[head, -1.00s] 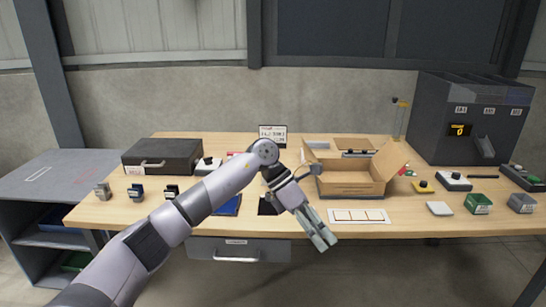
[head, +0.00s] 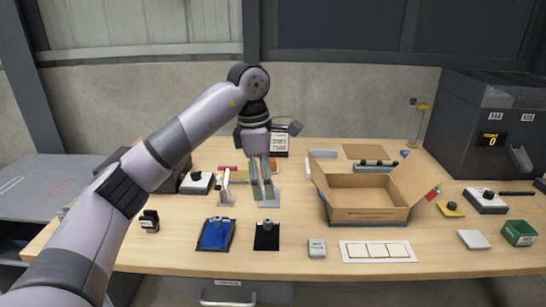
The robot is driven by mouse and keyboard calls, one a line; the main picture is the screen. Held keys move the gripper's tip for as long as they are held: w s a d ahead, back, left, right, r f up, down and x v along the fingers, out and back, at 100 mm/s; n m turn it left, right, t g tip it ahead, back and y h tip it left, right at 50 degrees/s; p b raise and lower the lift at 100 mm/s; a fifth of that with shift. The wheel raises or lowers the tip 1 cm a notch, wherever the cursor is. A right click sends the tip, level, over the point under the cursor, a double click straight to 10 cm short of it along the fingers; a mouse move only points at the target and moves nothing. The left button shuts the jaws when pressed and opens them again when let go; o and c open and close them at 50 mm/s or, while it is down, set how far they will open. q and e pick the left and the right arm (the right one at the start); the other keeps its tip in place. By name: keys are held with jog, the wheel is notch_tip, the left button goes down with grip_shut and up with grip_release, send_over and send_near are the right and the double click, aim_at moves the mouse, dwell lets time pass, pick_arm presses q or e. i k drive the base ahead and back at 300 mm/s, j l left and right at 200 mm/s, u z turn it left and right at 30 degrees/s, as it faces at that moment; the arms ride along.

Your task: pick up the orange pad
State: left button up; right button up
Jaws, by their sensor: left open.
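I cannot make out a clearly orange pad. The nearest in colour is a small yellow-orange pad (head: 450,210) with a black knob, on the table right of the open cardboard box. My left gripper (head: 263,196) points down, open with nothing visible between its fingers, at the table's middle left. Its tips are over or just in front of a small grey plate (head: 270,203); I cannot tell if they touch it. The gripper is far left of the yellow-orange pad, with the box between them. My left arm hides part of the table's left side. My right gripper is not in view.
The open cardboard box (head: 366,216) stands mid-table. A blue pad (head: 215,235), a black pad (head: 267,238) and a white card (head: 378,251) lie along the front. A white pad (head: 474,240) and a green box (head: 519,233) are at right. A dark machine (head: 480,120) stands behind.

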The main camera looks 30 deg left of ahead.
aim_at(273, 162)
jog(key=i+j, duration=0.45)
jog(key=i, duration=0.15)
jog(key=i+j, duration=0.45)
jog(key=i, duration=0.1)
